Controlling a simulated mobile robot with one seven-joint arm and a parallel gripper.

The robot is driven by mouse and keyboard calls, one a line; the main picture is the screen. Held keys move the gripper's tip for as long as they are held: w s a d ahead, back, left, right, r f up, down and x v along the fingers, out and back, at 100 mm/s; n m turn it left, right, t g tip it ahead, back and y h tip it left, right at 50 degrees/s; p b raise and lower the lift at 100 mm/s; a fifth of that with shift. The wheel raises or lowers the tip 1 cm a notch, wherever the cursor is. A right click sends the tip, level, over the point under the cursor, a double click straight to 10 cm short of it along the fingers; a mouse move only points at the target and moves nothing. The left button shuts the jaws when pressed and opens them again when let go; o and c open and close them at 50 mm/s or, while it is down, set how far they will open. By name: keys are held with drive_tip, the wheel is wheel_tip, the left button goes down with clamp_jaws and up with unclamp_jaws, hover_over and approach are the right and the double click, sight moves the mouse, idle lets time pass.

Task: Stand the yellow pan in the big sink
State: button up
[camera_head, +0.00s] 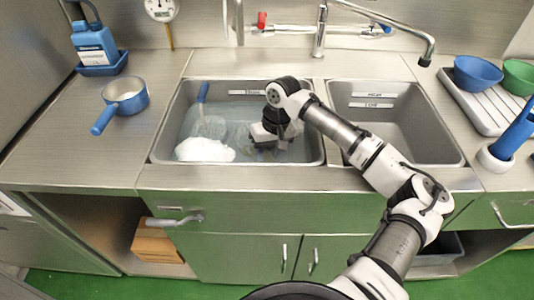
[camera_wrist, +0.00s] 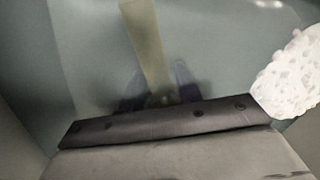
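The big sink (camera_head: 168,138) is the left basin and holds cloudy water. My gripper (camera_head: 264,148) points down into its right half, with its tips at or under the water. In the wrist view a yellow strip (camera_wrist: 146,45), which looks like the yellow pan's handle, runs under the water to my gripper (camera_wrist: 160,96). The dark fingers show blurred on either side of the strip. I cannot tell whether they grip it. The pan's bowl is hidden by my gripper and the murky water, so how it lies cannot be told.
A blue pan (camera_head: 125,97) stands on the left counter. The small right sink (camera_head: 400,130) looks empty. A tap (camera_head: 320,35) stands behind.

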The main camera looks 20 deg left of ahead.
drive_tip(key=shift+o, duration=1.2)
drive_tip(key=shift+f, duration=0.1)
wheel_tip(320, 180, up, 14)
drive_tip(key=w+d+b, duration=0.1)
drive_tip(key=d, duration=0.1)
drive_tip(key=shift+w+f, duration=0.15)
drive_tip(key=shift+w, duration=0.15)
